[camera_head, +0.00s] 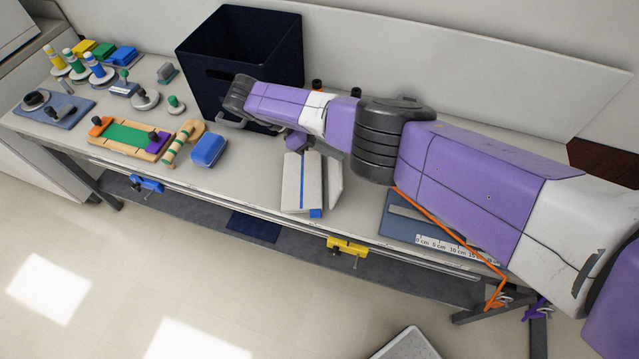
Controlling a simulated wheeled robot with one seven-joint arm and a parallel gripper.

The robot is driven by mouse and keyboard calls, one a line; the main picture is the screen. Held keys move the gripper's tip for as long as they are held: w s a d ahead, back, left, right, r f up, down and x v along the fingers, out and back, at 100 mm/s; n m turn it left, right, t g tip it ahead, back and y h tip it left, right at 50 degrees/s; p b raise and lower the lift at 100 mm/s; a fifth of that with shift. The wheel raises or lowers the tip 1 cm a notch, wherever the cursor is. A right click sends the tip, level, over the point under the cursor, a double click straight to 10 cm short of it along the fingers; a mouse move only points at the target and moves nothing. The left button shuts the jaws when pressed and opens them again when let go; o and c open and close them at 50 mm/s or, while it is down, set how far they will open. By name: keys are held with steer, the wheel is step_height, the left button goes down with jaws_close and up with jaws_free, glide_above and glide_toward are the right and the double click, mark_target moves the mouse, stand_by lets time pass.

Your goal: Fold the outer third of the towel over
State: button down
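The towel (292,187) is pale grey with a blue stripe along its length and a small blue patch at its front edge. It lies on the bench near the middle of the camera_head view. A pale strip (335,182) stands out at its right side; I cannot tell whether it is a raised flap of the towel. My arm reaches in from the right, above and behind the towel, and its dark wrist joint is in front of the bin. A purple part of my arm hangs just behind the towel's far edge.
A dark blue bin (240,45) stands behind the wrist. A blue block (209,150) and a wooden board (130,138) lie left of the towel, with several pegs and discs farther left. A blue ruler board (400,228) lies to the right. Clamps hang on the front rail.

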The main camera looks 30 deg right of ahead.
steer(key=shift+a+r, duration=0.1)
stand_by(0.3)
steer(key=w+a+g+h+b, duration=0.1)
steer(key=a+b, duration=0.1)
steer(key=b, duration=0.4)
steer(key=shift+w+h, duration=0.2)
steer(key=shift+h, duration=0.2)
steer(key=shift+a+r+p, duration=0.1)
steer(key=shift+r+p, duration=0.1)
steer(key=shift+p, duration=0.15)
